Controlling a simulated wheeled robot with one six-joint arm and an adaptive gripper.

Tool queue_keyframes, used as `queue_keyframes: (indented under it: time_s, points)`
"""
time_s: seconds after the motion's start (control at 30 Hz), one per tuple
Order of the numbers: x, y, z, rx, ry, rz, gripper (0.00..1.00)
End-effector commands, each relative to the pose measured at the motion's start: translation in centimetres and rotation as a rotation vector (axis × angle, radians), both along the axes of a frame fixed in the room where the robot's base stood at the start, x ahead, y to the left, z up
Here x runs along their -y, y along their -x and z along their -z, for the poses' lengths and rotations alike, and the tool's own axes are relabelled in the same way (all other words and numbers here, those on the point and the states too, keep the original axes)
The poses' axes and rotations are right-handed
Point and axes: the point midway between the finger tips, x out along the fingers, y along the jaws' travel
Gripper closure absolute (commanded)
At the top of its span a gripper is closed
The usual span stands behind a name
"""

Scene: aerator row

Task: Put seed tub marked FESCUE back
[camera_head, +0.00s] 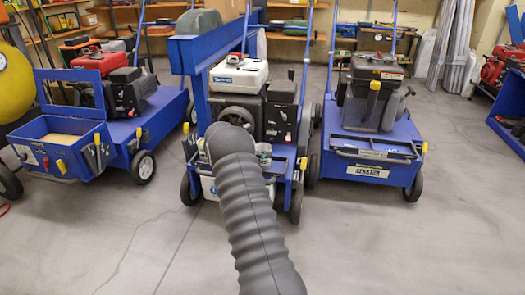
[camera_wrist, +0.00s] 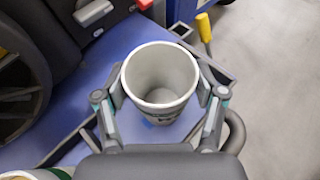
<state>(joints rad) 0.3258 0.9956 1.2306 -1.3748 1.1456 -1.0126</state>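A white, open-topped tub (camera_wrist: 160,75) is between the two fingers of my gripper (camera_wrist: 160,95) in the wrist view. The fingers press on it from both sides. It is upright and looks empty inside. Part of a dark label shows on its near side, too cut off to read. A blue machine deck (camera_wrist: 100,75) lies beneath it; I cannot tell whether the tub touches the deck. Another pale tub with a green band (camera_wrist: 38,174) is cut off at the lower left. In the head view my arm hides most of the gripper and tub.
The middle blue machine (camera_head: 240,75) stands in front of me, its deck partly behind my arm. A blue machine with a red engine (camera_head: 130,110) is at left, another (camera_head: 375,140) at right. Grey floor (camera_head: 455,230) is clear at the front right. Shelves line the back.

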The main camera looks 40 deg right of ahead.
Motion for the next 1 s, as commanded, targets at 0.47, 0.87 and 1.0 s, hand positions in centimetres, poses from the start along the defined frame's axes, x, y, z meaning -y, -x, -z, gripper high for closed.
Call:
queue_keyframes:
  time_s: [0.47,0.87,1.0]
  points:
    - [0.0,0.0,-0.4,0.0,0.0,0.0,0.07]
    - [-6.1,-0.6,-3.0,0.0,0.0,-0.003,0.07]
    - [-8.4,-0.8,-4.0,0.001,0.0,-0.002,0.07]
